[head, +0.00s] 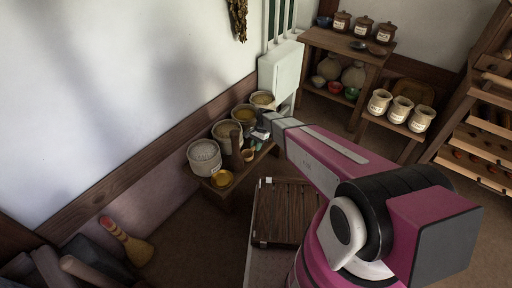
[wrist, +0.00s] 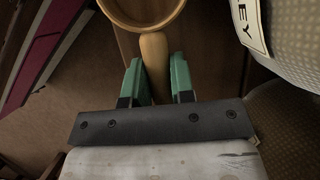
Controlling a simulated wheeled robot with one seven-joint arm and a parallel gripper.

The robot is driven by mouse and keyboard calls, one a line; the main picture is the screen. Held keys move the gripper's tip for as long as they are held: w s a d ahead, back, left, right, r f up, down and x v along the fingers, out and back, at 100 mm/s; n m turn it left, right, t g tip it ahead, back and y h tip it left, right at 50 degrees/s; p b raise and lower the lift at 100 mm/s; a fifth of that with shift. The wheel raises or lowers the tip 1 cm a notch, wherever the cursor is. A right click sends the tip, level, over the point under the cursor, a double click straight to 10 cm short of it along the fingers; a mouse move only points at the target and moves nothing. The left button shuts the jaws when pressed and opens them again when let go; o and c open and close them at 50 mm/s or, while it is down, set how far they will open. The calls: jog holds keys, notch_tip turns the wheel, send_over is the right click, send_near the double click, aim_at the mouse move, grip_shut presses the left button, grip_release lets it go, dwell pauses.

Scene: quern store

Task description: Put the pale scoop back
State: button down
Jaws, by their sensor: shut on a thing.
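The pale wooden scoop (wrist: 155,55) shows at the top of the wrist view, its round bowl partly cut off by the frame's top edge. My gripper (wrist: 156,76) has its two green fingers on either side of the scoop's handle and is shut on it. In the head view the scoop (head: 248,155) is small, at the low bench's right side, with my gripper (head: 259,143) just above and right of it. I cannot tell whether the scoop touches the bench.
The low bench (head: 226,196) carries several pale grain tubs (head: 204,158), a dark upright cylinder (head: 236,150) and a yellow bowl (head: 222,179). A tub labelled "...LEY" (wrist: 290,45) stands close right of the scoop. A slatted wooden crate (head: 285,212) lies in front.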

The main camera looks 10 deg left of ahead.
jog(key=shift+f, duration=0.3)
jog(key=c, duration=1)
grip_release()
jog(key=shift+f, duration=0.1)
jog(key=shift+o, duration=0.2)
jog(key=v, duration=1.2)
jog(key=shift+s, duration=0.1)
jog(key=s+d+r+n+t, duration=0.1)
jog(key=s+d+r, duration=0.3)
jog(key=d, duration=0.4)
jog(key=s+d+r+n+t+h, duration=0.1)
jog(key=s+d+r+n, duration=0.2)
jog(key=s+d, duration=0.3)
jog(key=s+d+r+n+t+h, duration=0.1)
jog(key=s+d+r, duration=0.4)
jog(key=d, duration=0.7)
jog(key=shift+s+d+r+n+t, duration=0.2)
jog(key=shift+s+r+n+t, duration=0.15)
jog(key=shift+r+n+t, duration=0.2)
